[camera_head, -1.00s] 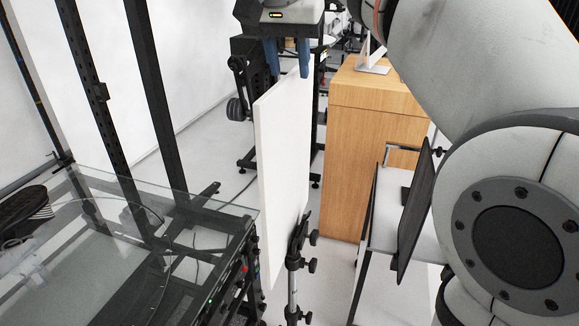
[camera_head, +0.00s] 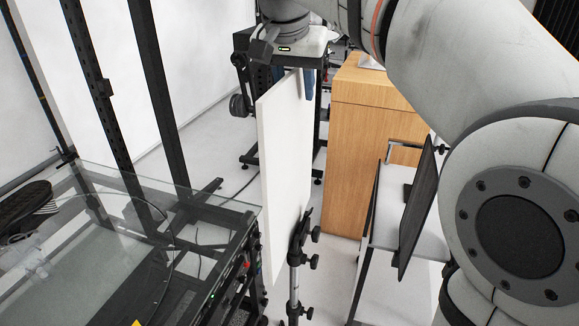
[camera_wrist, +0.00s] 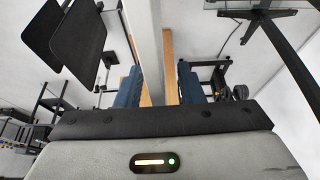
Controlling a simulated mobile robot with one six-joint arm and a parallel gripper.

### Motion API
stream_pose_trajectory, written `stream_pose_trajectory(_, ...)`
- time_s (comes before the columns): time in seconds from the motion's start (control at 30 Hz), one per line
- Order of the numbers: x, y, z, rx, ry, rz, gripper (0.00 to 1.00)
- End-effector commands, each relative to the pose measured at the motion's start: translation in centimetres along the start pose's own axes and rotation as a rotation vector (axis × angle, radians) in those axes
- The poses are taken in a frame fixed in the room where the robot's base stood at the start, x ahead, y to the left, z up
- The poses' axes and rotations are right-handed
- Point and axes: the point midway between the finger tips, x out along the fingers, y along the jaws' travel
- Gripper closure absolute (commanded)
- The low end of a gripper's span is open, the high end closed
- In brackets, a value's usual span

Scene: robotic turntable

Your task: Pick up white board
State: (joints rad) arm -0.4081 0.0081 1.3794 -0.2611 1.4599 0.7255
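The white board (camera_head: 284,175) stands upright in the middle of the head view, with its narrow edge facing left. My gripper (camera_head: 295,80) is at the board's top edge, pointing down, with one blue finger on each side. In the wrist view the board (camera_wrist: 146,45) runs as a pale strip between the open blue fingers of my gripper (camera_wrist: 160,72). It lies closer to the left finger there, and a gap shows at the right finger. Part of the far finger is hidden behind the board in the head view.
A glass-topped black frame (camera_head: 120,235) stands left of the board. A black clamp stand (camera_head: 298,245) is close at its lower right. A wooden cabinet (camera_head: 365,160) and a dark monitor panel (camera_head: 418,210) stand to the right. Bare floor shows behind left.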

Motion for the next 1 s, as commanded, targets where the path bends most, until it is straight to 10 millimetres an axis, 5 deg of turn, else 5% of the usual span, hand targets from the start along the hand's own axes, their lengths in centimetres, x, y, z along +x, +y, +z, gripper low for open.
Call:
stream_pose_trajectory(0.43, 0.27, 0.05, 0.08, 0.001, 0.000, 0.000, 0.65)
stream_pose_trajectory(0.87, 0.28, 0.09, 0.06, 0.002, 0.000, 0.001, 1.00)
stream_pose_trajectory(1.0, 0.28, 0.09, 0.05, 0.002, 0.000, 0.001, 1.00)
